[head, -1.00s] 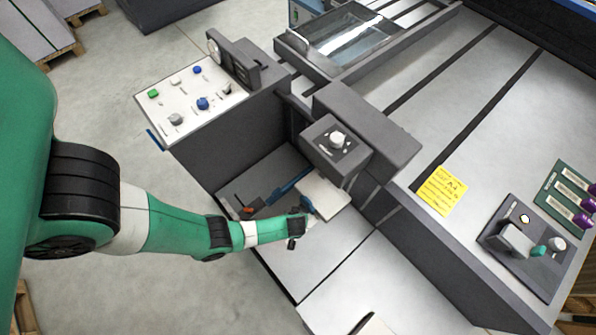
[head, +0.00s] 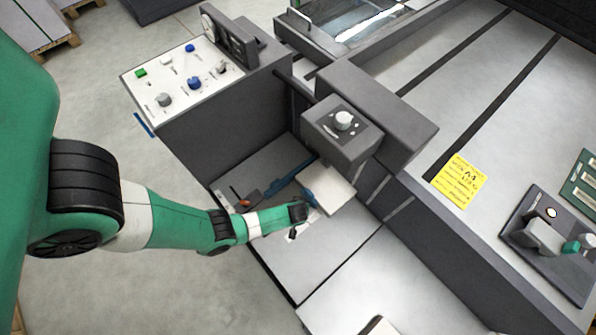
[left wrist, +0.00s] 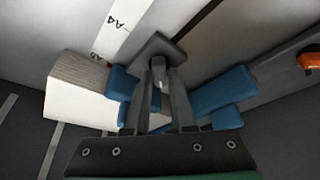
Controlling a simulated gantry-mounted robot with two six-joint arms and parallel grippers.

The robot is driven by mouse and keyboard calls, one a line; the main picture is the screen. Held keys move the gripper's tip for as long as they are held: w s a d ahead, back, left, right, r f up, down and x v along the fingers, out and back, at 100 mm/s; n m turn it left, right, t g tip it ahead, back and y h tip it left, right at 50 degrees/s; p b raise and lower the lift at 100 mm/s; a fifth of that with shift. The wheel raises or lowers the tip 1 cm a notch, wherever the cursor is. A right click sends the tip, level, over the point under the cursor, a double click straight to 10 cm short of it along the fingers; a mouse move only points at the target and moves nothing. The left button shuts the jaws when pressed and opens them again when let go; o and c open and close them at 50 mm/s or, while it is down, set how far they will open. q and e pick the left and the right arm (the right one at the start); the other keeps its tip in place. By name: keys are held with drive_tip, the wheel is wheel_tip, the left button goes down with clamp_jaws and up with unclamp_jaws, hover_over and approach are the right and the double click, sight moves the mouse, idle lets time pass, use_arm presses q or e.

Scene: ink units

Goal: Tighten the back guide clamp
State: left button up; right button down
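My left gripper (head: 296,226) reaches down into the tray beside the paper stack (head: 326,190). In the left wrist view its two fingers (left wrist: 163,80) point at a dark clamp plate (left wrist: 159,48) with a small grey knob (left wrist: 159,74). The knob sits between the fingertips; whether they press on it is not clear. Blue guide pieces (left wrist: 215,92) show on both sides of the fingers, and the stack's edge (left wrist: 75,105) is to the left. In the head view my gripper covers the clamp. My right gripper is in no view.
A white scale strip (left wrist: 118,28) marked A4 runs by the clamp. An orange handle (head: 243,203) lies farther left in the tray. A dark housing with a white knob (head: 343,120) overhangs the stack. A control panel (head: 180,78) stands behind on the left.

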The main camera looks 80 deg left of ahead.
use_arm(q)
clamp_jaws()
drive_tip(key=shift+m, duration=0.3)
drive_tip(key=m+p, duration=0.1)
drive_tip(key=m, duration=0.1)
drive_tip(key=m+t+h, duration=0.1)
drive_tip(key=m, duration=0.1)
drive_tip(key=shift+s+a+t+p, duration=0.1)
drive_tip(key=shift+s+t+p, duration=0.05)
drive_tip(key=shift+t+p, duration=0.2)
drive_tip(key=m+h, duration=0.1)
drive_tip(key=m, duration=0.3)
drive_tip(key=shift+a+t+p, duration=0.1)
drive_tip(key=shift+t+p, duration=0.25)
drive_tip(key=shift+p, duration=0.05)
drive_tip(key=m+h, duration=0.1)
drive_tip(key=m, duration=0.2)
drive_tip(key=shift+a+f+t+b, duration=0.1)
drive_tip(key=shift+f+t+b, duration=0.05)
drive_tip(key=shift+t+b, duration=0.2)
drive_tip(key=m+h+b, duration=0.1)
drive_tip(key=m, duration=0.2)
drive_tip(key=shift+a+m+h, duration=0.1)
drive_tip(key=shift+m+h, duration=0.3)
drive_tip(key=shift+m+h+b, duration=0.45)
drive_tip(key=shift+m+h, duration=0.05)
drive_tip(key=shift+m, duration=0.7)
